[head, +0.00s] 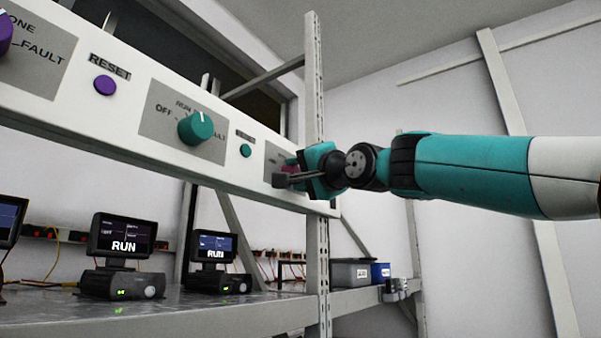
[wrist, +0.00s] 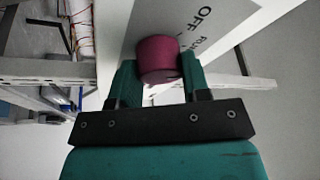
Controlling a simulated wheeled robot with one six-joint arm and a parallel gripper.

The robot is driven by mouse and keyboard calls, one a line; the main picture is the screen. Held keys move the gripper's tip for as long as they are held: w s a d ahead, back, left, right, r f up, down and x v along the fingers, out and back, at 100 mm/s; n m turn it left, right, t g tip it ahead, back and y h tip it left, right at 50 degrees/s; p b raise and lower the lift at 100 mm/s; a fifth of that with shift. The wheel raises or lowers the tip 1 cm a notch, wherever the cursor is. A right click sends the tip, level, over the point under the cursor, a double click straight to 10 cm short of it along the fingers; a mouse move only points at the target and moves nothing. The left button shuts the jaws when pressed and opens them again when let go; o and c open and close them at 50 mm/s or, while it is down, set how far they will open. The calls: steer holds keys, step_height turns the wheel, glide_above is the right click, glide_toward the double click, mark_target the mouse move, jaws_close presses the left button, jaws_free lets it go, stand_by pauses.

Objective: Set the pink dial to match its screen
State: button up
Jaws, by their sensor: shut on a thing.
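The pink dial (wrist: 157,60) sits on a grey label plate (wrist: 185,22) in the wrist view, with "OFF" and part of a second word readable beside it. My gripper (wrist: 158,78) is shut on the dial, one teal finger on each side. In the head view my gripper (head: 288,174) is at the right end of the white panel and hides most of the pink dial (head: 289,169). I cannot tell where the dial's pointer is. Two small screens on the shelf below, the middle one (head: 123,236) and the right one (head: 214,245), both read "RUN".
A teal dial (head: 196,128) and a teal button (head: 245,151) are left of my gripper on the panel (head: 110,120). A purple button (head: 105,85) is further left. A metal upright (head: 313,90) stands close behind my gripper. Grey and blue bins (head: 351,273) sit lower right.

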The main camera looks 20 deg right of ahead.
steer(key=o, duration=0.9)
steer(key=b+v, duration=1.2)
steer(key=v, duration=0.5)
steer(key=shift+s, duration=0.25)
